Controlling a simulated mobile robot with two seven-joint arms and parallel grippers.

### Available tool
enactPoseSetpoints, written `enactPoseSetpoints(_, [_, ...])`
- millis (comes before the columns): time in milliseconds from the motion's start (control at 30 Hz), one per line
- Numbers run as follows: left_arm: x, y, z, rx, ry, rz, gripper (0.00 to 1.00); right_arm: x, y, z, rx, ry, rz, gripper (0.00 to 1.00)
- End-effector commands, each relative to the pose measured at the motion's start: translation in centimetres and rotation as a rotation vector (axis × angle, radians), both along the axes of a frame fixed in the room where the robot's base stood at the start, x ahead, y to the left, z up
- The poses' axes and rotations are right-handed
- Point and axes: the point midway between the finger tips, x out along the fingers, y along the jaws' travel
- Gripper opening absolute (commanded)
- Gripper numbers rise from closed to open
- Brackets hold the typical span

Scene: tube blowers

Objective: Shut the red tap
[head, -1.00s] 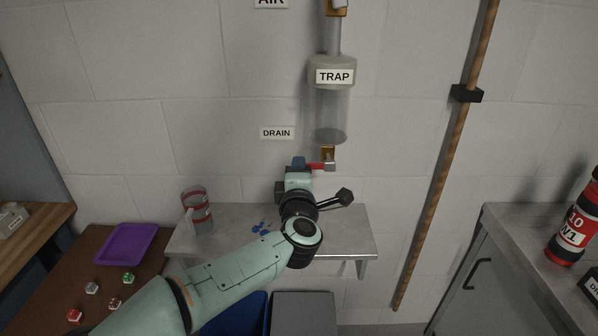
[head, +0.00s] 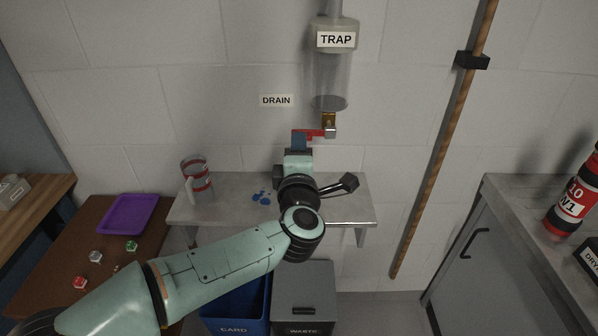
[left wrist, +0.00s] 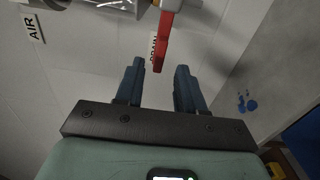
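The red tap handle (head: 309,133) sticks out level to the left from the brass and grey drain fitting (head: 329,126) below the clear trap (head: 331,80). My left gripper (head: 298,142) is at the handle's left end, its blue fingers seen just below and in front of it. In the left wrist view the gripper (left wrist: 160,68) is open, with a gap between its two blue fingers. There the red handle (left wrist: 165,40) comes down from the top, and its end shows between the fingertips. I cannot tell whether they touch. My right gripper is out of view.
A grey shelf (head: 232,212) below carries a red-banded clear jug (head: 196,180) and blue spots (head: 262,197). A purple tray (head: 126,214) and several dice stand on the brown table at left. A wooden pole (head: 440,160) stands at right.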

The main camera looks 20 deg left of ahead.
Motion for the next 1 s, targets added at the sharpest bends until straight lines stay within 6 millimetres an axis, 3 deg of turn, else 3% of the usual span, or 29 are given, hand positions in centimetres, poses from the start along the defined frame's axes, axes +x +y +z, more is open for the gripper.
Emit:
enactPoseSetpoints(200, [-4.7, -1.4, 0.0, 0.000, 0.000, -0.002, 0.38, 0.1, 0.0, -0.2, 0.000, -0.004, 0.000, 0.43])
enactPoseSetpoints(400, [-7.2, -2.1, 0.0, -0.001, 0.000, -0.001, 0.38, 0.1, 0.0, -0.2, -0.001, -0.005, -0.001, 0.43])
enactPoseSetpoints(1000, [-7.7, -2.3, -0.4, 0.007, 0.007, -0.002, 0.38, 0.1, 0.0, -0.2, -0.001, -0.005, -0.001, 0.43])
